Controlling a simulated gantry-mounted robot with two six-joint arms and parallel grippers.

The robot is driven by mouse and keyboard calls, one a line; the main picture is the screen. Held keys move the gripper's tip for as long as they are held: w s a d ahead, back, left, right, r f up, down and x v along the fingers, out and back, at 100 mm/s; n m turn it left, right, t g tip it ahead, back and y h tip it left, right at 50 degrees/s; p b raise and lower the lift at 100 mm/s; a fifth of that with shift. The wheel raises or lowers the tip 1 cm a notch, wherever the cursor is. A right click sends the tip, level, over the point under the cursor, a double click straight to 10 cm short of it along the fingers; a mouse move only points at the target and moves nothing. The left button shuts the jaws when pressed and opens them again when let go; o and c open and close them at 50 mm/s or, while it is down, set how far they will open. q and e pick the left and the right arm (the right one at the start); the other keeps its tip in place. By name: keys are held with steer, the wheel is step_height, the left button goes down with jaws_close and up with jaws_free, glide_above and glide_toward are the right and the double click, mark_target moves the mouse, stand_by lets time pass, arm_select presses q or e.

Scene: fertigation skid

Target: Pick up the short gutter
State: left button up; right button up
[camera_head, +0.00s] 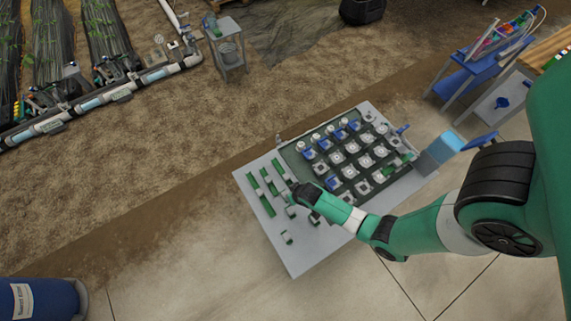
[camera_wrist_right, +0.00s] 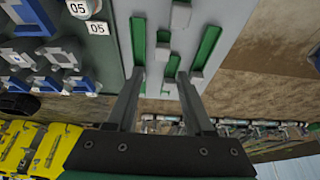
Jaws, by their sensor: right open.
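Several green gutters with pale ends lie on the left part of the grey table. A long gutter (camera_head: 260,196) lies outermost. Shorter green pieces (camera_head: 279,169) lie between it and the tray. In the right wrist view, a small green piece (camera_wrist_right: 172,66) shows between and beyond the fingertips, with longer-looking channels on either side. I cannot tell for certain which is the short gutter. My right gripper (camera_wrist_right: 162,76) is open with nothing between its fingers. In the head view my right gripper (camera_head: 298,190) hangs over the table beside the gutters. My left gripper is out of view.
A dark tray (camera_head: 318,187) of white and blue fittings fills the table's right side, close to my gripper. Small parts (camera_head: 286,237) lie near the front. A blue box (camera_head: 445,146) stands at the right end. The table's front-left corner is bare.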

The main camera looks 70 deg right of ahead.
mark_target(285, 194)
steer(key=b+x, duration=0.6)
steer(key=shift+f, duration=0.3)
steer(key=shift+w+d, duration=0.1)
steer(key=shift+w, duration=0.05)
steer(key=b+x, duration=0.3)
steer(key=b, duration=0.1)
steer(key=shift+w+f, duration=0.15)
steer(key=shift+f, duration=0.3)
steer(key=shift+w+d+f, duration=0.15)
steer(key=shift+w+f, duration=0.1)
steer(key=shift+f, duration=0.3)
jaws_close()
